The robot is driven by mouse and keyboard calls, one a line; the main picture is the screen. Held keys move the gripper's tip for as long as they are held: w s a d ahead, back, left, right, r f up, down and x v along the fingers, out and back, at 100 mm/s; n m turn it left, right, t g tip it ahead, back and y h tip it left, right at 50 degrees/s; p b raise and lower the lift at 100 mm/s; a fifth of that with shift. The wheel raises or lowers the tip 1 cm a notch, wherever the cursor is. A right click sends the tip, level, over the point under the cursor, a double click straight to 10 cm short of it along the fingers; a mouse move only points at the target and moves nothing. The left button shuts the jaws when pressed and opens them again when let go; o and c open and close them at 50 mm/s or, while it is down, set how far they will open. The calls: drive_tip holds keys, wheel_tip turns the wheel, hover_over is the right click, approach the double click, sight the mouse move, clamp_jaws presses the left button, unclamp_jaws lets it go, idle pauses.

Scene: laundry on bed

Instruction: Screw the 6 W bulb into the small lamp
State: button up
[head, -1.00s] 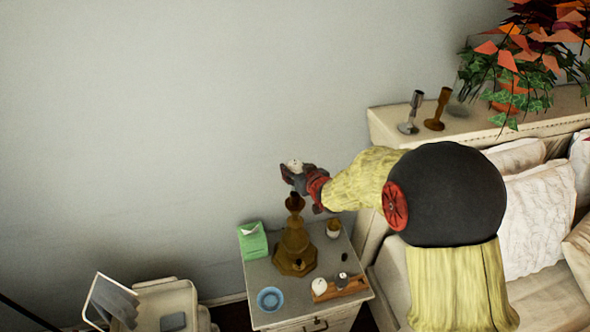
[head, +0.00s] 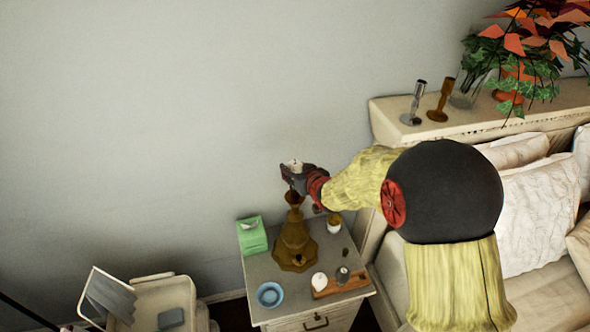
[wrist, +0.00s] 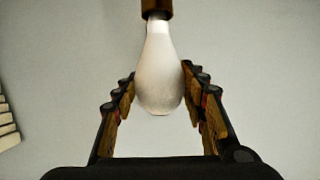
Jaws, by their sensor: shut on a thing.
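A white bulb (wrist: 160,75) is between the two fingers of my gripper (wrist: 158,82) in the wrist view, and the fingers are shut on its wide part. Its narrow end meets a brown socket (wrist: 156,8) at the top of that view. I cannot tell how deep it sits, and no wattage mark is legible. In the head view my gripper (head: 297,176) is right above the top of the brown, brass-like lamp (head: 294,245), which stands upright on the nightstand. The gripper mostly hides the bulb there.
The nightstand (head: 290,308) also bears a green tissue box (head: 252,238), a blue bowl (head: 270,295), a wooden tray (head: 326,291) with small round things, and a small white-and-gold item (head: 334,224). Two candlesticks (head: 438,100) stand on the shelf behind the bed. The wall is close behind.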

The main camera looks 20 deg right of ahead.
drive_tip(key=shift+f, duration=0.3)
drive_tip(key=o, duration=1.2)
drive_tip(key=v, duration=1.2)
drive_tip(key=shift+f, duration=0.1)
